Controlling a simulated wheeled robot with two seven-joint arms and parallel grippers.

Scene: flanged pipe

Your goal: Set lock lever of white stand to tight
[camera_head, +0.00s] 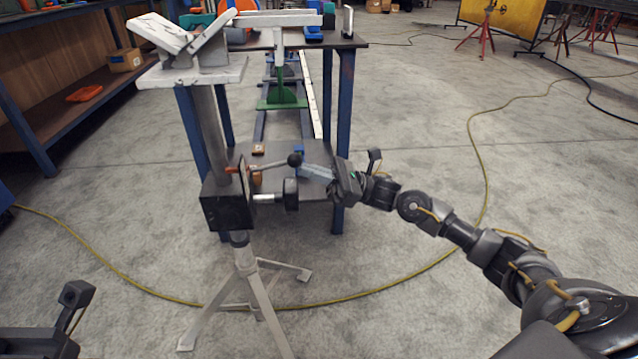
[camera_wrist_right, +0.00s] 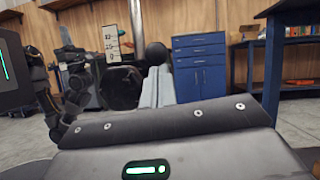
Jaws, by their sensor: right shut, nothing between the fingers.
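The white stand has a V-shaped head (camera_head: 190,65), a grey post, a dark clamp block (camera_head: 228,208) and white tripod legs (camera_head: 262,305). Its lock lever is a thin rod with a black ball knob (camera_head: 294,160), reaching right from the block. The knob also shows in the right wrist view (camera_wrist_right: 155,53), just beyond my fingertips. My right gripper (camera_head: 306,170) is shut and empty, its fingers pointing left at the knob; I cannot tell whether they touch. The shut fingers show in the wrist view (camera_wrist_right: 157,88). My left gripper (camera_head: 45,335) shows only partly, at the lower left; its fingers are unclear.
A round black knob (camera_head: 291,194) on a metal shaft sits just below the lever. A workbench with blue legs (camera_head: 342,130) stands behind the stand. A yellow hose (camera_head: 400,277) crosses the floor. A blue drawer cabinet (camera_wrist_right: 200,65) stands beyond in the wrist view.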

